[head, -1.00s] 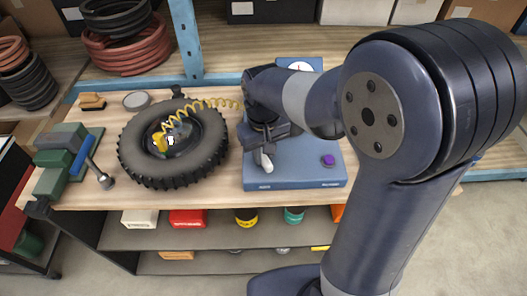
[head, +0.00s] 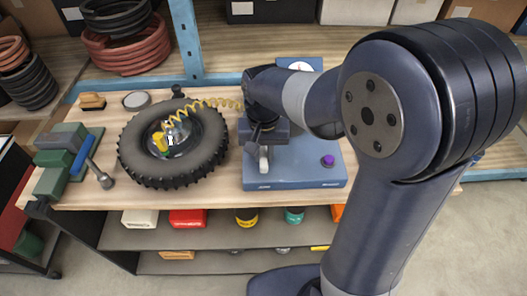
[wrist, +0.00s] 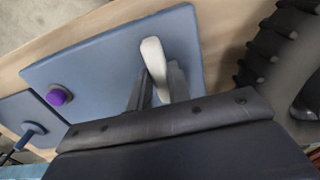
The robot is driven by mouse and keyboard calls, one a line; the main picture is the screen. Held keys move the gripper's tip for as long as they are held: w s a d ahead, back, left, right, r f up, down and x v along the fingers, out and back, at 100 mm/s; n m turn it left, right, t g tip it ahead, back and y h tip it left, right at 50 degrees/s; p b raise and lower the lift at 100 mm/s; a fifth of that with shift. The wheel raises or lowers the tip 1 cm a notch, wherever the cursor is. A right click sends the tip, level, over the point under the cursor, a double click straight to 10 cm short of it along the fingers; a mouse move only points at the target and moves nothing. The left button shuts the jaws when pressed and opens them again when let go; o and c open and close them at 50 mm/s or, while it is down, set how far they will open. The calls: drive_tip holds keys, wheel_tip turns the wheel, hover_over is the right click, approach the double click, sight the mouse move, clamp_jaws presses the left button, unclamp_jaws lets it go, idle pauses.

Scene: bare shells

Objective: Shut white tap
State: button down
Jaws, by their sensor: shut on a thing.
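The white tap (head: 264,164) is a small white lever on the front left part of a blue box (head: 310,176). In the wrist view the white tap (wrist: 153,55) stands out beyond my fingers, and its lower part is between them. My gripper (head: 264,146) is over the box, shut on the tap. In the wrist view my gripper (wrist: 158,88) shows both grey fingers, one on each side of the lever. The tap's base is hidden by the fingers and the gripper body.
A purple knob (head: 327,160) is on the box's right, and a round gauge (head: 299,66) is at its back. A yellow coiled hose (head: 210,103) runs to a black tyre (head: 205,165) on the left. A vice (head: 58,158) is at the bench's left end.

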sight(263, 155)
drive_tip(key=c, duration=1.3)
unclamp_jaws()
drive_tip(key=shift+r, duration=0.15)
wheel_tip(263, 155, up, 11)
drive_tip(key=shift+f+b, duration=0.2)
drive_tip(key=shift+b, duration=0.1)
wheel_tip(263, 155, down, 11)
drive_tip(key=shift+f+p, duration=0.1)
drive_tip(key=shift+p, duration=0.25)
drive_tip(key=shift+n, duration=0.3)
